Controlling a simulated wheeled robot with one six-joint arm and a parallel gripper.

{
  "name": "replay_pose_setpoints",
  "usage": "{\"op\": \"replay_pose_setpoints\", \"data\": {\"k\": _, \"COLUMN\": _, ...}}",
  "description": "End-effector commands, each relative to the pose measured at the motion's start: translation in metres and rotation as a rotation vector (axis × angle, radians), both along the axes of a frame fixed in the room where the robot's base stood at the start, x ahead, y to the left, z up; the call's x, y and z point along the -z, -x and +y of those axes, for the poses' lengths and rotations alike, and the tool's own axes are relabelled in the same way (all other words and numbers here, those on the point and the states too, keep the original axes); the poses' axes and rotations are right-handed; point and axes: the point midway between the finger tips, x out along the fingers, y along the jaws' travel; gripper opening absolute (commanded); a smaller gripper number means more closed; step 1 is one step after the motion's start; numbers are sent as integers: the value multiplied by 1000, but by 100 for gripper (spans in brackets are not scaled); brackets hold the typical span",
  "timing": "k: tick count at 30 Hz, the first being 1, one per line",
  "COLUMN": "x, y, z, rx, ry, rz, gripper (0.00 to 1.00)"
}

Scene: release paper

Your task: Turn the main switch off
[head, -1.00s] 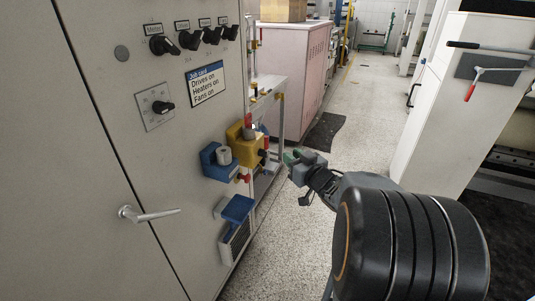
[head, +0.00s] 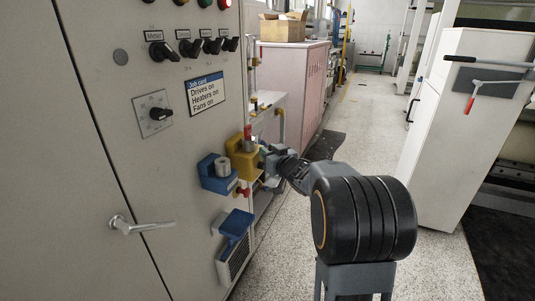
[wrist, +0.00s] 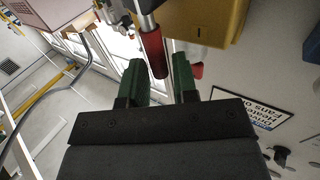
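On the grey cabinet door, a row of black rotary knobs has small labels; the leftmost knob (head: 162,51) has a label that seems to read "Master". Below it, a separate black knob (head: 159,114) sits on a square plate. I cannot tell for certain which is the main switch. My gripper (wrist: 160,82) has its two green fingers apart. A red rod (wrist: 153,52) with a silver end shows between and beyond the fingertips; contact is not clear. In the head view my gripper (head: 268,157) is right beside the yellow box (head: 243,160), well below the knobs.
A blue holder (head: 217,175) with a grey cylinder and another blue bracket (head: 236,222) stick out from the cabinet. A job card (head: 207,94) reads drives, heaters and fans on. A door handle (head: 140,224) protrudes at lower left. The floor (head: 365,130) is open to the right.

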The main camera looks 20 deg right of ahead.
Motion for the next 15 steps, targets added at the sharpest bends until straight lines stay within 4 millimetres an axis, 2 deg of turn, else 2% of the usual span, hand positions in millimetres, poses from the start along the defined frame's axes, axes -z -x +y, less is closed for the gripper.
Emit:
{"op": "replay_pose_setpoints", "data": {"k": 11, "x": 0, "y": -5, "z": 1, "rx": 0, "ry": 0, "rz": -1, "gripper": 27}}
{"op": "replay_pose_setpoints", "data": {"k": 15, "x": 0, "y": -5, "z": 1, "rx": 0, "ry": 0, "rz": -1, "gripper": 17}}
